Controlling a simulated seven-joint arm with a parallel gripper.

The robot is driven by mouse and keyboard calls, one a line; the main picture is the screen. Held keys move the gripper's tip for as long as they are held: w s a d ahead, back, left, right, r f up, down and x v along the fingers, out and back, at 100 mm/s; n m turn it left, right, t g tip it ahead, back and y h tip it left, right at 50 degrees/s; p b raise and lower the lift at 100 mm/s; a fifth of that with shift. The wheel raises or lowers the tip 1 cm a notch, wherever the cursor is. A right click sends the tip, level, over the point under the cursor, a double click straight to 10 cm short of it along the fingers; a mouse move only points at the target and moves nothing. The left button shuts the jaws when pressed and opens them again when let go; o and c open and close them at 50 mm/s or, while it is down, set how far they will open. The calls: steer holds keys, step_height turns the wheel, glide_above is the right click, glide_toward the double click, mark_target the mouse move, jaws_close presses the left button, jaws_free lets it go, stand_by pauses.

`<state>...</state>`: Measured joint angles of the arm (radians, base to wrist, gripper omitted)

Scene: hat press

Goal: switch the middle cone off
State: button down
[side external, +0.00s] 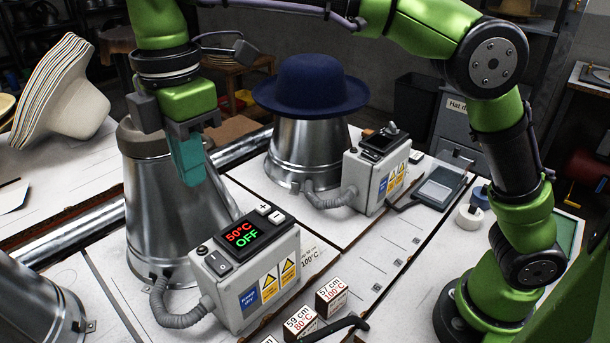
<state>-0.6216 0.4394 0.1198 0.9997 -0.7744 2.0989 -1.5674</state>
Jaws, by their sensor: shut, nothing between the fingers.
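My gripper (190,180) has teal fingers, shut and empty, pointing down. In the picture it overlaps the cone's upper right side, above and behind the box; I cannot tell the exact gap.
A second cone (305,150) behind bears a blue hat (310,85) and has its own box (382,180). Part of another cone (35,300) shows at lower left. Small labelled blocks (331,297) stand in front of the middle box. Stacked pale hats (65,90) are at left.

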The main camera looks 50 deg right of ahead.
steer(key=shift+s, duration=0.15)
steer(key=shift+s+r, duration=0.25)
steer(key=shift+s, duration=0.4)
steer(key=shift+r, duration=0.1)
step_height(320, 180, up, 7)
steer(key=shift+r, duration=0.15)
stand_by(0.5)
stand_by(0.5)
